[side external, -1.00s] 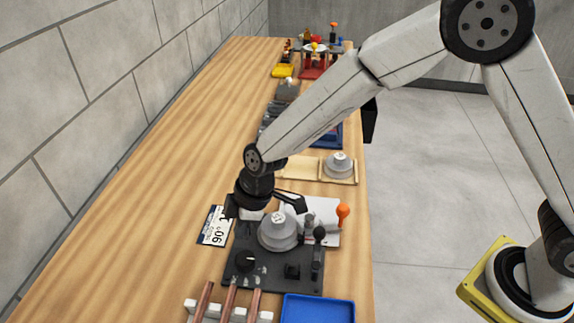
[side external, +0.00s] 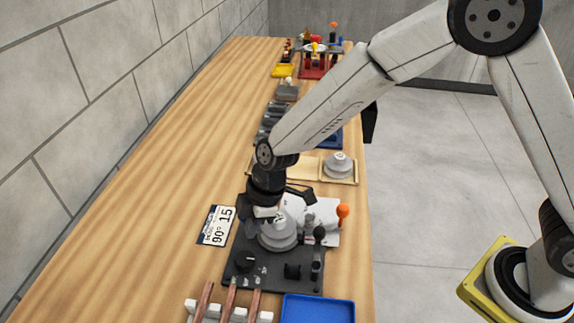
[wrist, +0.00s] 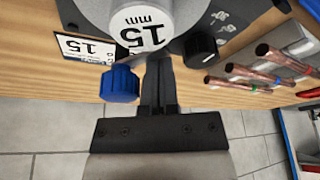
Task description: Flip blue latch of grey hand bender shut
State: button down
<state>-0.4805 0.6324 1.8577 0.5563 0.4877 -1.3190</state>
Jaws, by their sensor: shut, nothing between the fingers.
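The grey hand bender stands on a dark base plate (side external: 245,272) in the side external view, with a stepped grey round former (side external: 275,238). In the wrist view the former (wrist: 140,25) carries a white "15 mm" cap. The blue latch (wrist: 120,84) shows in the wrist view as a ridged blue knob just left of my fingers. It is hidden in the side external view. My gripper (wrist: 158,66) is shut and empty, its fingertips close to the former's edge. In the side external view my gripper (side external: 268,212) is over the far side of the former. Contact with the latch cannot be told.
A black knob (wrist: 200,47) is right of my fingers. Copper tubes (side external: 230,298) lie on a white rack, beside a blue tray (side external: 318,308). A "90° 15" card (side external: 217,226) lies left of the bender. An orange-topped part (side external: 343,211) stands to its right. Open wood lies left.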

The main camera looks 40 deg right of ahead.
jog(key=shift+d, duration=0.55)
